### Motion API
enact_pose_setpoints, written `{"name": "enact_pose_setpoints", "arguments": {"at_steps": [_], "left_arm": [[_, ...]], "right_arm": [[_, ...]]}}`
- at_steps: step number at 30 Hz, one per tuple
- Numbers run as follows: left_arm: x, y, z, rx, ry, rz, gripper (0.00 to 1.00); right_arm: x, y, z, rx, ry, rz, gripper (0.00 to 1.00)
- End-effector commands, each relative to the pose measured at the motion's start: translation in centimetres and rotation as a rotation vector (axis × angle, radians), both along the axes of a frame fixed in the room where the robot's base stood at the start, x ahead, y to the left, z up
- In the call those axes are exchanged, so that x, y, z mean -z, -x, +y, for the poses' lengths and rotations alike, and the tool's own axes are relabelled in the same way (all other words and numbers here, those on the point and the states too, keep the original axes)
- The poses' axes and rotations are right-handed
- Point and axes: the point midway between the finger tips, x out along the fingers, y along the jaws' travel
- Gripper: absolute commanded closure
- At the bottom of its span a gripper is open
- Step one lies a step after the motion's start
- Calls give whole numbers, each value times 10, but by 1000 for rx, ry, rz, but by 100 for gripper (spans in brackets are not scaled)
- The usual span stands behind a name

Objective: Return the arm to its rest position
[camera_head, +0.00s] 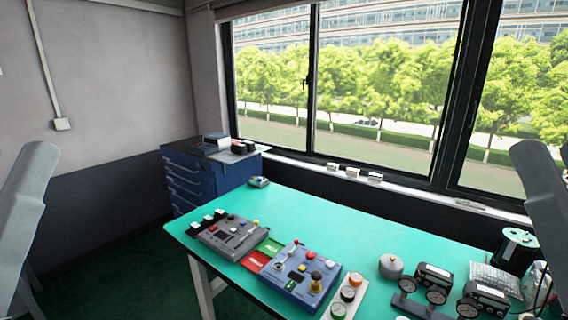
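Only links of my two arms show, one at the left edge and one at the right edge of the head view. Both arms are clear of the table. Neither gripper is in the picture, so their fingers and anything in them are hidden.
A green-topped table (377,238) spans the lower right. A blue drawer cabinet (191,187) stands behind. The table's back middle is clear.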

Motion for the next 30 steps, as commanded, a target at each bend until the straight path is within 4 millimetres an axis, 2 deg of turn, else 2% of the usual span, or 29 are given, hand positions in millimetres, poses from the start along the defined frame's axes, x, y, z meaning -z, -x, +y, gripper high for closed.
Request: {"name": "enact_pose_setpoints", "arguments": {"at_steps": [1,5,8,18,21,25,30], "left_arm": [[-46,1,0,0,0,-5,50],[-96,2,0,0,0,-8,50],[-140,2,0,0,0,-7,50],[-303,1,0,0,0,-7,50],[-343,1,0,0,0,-7,50],[-373,1,0,0,0,-7,50],[-379,1,0,0,0,-6,50]], "right_arm": [[-47,3,0,2,2,-12,57],[-96,2,0,2,4,-11,57],[-139,2,0,2,4,-11,57],[-303,1,0,2,6,-10,57],[-342,1,0,2,6,-10,57],[-372,1,0,2,6,-9,57],[-378,1,0,2,6,-10,57]]}}
